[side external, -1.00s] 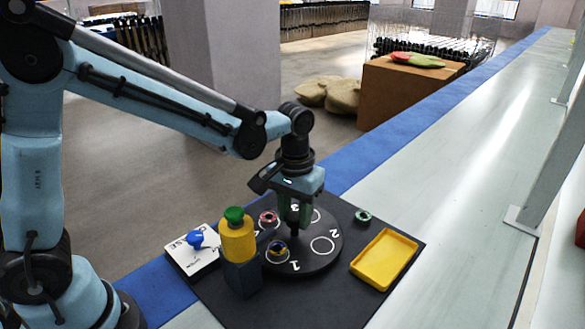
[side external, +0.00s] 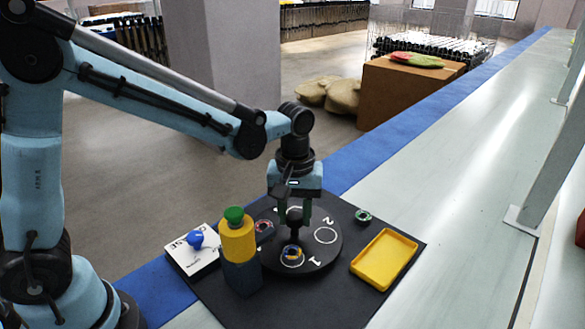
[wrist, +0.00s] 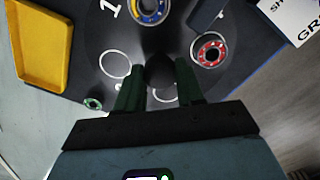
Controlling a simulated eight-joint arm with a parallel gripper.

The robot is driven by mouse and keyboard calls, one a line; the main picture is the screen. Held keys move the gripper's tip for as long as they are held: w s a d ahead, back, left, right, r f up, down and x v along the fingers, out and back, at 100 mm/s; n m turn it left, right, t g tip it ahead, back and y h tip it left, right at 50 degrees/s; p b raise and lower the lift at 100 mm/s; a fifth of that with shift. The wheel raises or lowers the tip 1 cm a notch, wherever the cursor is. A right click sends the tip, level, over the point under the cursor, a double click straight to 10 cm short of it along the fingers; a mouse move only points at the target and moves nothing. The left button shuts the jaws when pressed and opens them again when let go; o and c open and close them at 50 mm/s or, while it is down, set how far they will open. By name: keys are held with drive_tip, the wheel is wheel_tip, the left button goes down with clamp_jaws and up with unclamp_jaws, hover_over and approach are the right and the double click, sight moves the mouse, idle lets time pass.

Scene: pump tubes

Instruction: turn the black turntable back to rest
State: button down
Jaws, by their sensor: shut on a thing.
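The black turntable (side external: 330,255) is a round disc on the black mat, with white rings and numbers on it. It also shows in the wrist view (wrist: 105,40). My gripper (side external: 295,215) points down over its middle and is shut on the dark central knob (side external: 295,217); in the wrist view the fingers (wrist: 160,80) stand on either side of the round knob (wrist: 160,71). A blue and yellow ring part (side external: 292,253) sits by number 1 at the front. A red ring part (side external: 264,227) sits at the left of the disc.
A yellow tray (side external: 408,247) lies to the right. A small green ring (side external: 363,216) lies on the mat behind it. A yellow and dark blue bottle shape with a green top (side external: 238,240) stands close at the left. A white box with a blue knob (side external: 196,239) is further left.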

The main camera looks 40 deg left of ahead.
sight(295, 216)
drive_tip(key=shift+n, duration=0.5)
idle(0.3)
drive_tip(key=c, duration=0.7)
unclamp_jaws()
drive_tip(key=shift+r, duration=0.1)
wheel_tip(295, 216, up, 12)
wheel_tip(295, 216, down, 12)
drive_tip(key=shift+f, duration=0.15)
idle(0.8)
drive_tip(key=shift+r, duration=0.2)
